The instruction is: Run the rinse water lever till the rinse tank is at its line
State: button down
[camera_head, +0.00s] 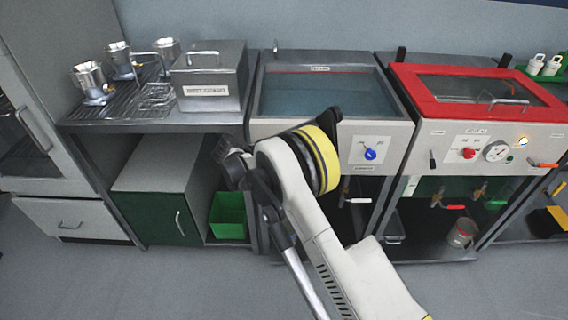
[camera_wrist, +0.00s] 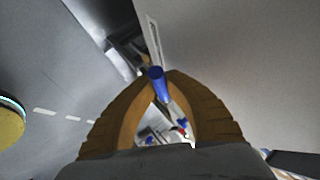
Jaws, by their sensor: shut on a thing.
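The rinse tank (camera_head: 318,68) is an open grey basin with blue-green water (camera_head: 325,95) in it. In the head view my arm covers the tank's lower left front, so the lever and my fingertips are hidden there.
A blue knob (camera_head: 370,154) is on the tank's front panel. A red-framed lidded unit (camera_head: 400,85) with a gauge (camera_head: 496,151) stands to the right. At left, a metal box (camera_head: 210,80) and several metal cups stand on a draining bench (camera_head: 130,115). A green bin (camera_head: 228,215) is below.

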jog(key=shift+f, duration=0.1)
jog(key=c, duration=1.7)
grip_release()
jog(key=shift+w, duration=0.1)
jog(key=shift+o, duration=0.2)
jog(key=v, duration=1.2)
jog(key=shift+f, duration=0.1)
